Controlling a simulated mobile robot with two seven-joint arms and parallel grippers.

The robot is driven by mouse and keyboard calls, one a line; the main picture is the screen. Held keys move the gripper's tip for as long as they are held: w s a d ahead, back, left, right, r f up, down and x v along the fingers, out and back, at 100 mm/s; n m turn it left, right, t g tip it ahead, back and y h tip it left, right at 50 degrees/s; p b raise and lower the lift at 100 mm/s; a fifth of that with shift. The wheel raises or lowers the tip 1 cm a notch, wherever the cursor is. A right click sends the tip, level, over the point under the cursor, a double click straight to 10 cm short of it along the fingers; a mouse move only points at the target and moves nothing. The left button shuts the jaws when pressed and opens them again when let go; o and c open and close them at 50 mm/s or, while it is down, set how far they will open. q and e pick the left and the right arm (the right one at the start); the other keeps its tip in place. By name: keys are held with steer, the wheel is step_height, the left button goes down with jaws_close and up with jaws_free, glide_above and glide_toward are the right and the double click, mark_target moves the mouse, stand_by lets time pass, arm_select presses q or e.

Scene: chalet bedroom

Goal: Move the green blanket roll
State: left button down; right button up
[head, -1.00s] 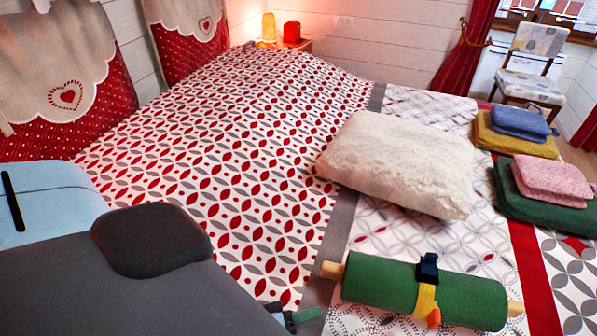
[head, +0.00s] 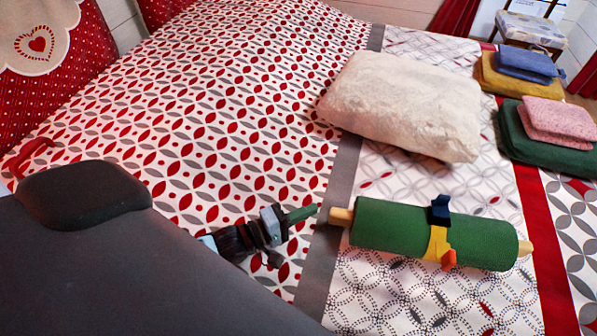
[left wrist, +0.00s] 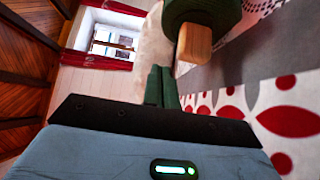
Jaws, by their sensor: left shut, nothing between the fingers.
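The green blanket roll (head: 390,225) lies on the bed, wound around a wooden rod. Its left rod end (head: 341,216) and right rod end stick out. A yellow band with a dark blue clip and an orange tab goes around the roll. My left gripper (head: 304,213) is shut and empty, just left of the left rod end, with a small gap in the head view. In the left wrist view its green fingers (left wrist: 161,86) lie together, beside and below the rod end (left wrist: 195,42) and part of the roll (left wrist: 200,10). My right gripper is not in view.
A cream pillow (head: 405,105) lies behind the roll. Folded pink (head: 557,121) and dark green (head: 540,150) cloths, then blue (head: 525,64) and mustard (head: 510,83) ones, are stacked at the right. The patterned bed cover around the roll is mostly clear.

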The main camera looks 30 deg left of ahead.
mark_target(338, 211)
arm_select(q)
steer(key=w+d, duration=0.5)
steer(key=shift+w+d, duration=0.25)
steer(key=shift+d, duration=0.1)
steer(key=shift+w+d, duration=0.15)
steer(key=shift+d, duration=0.3)
steer(key=shift+d, duration=0.1)
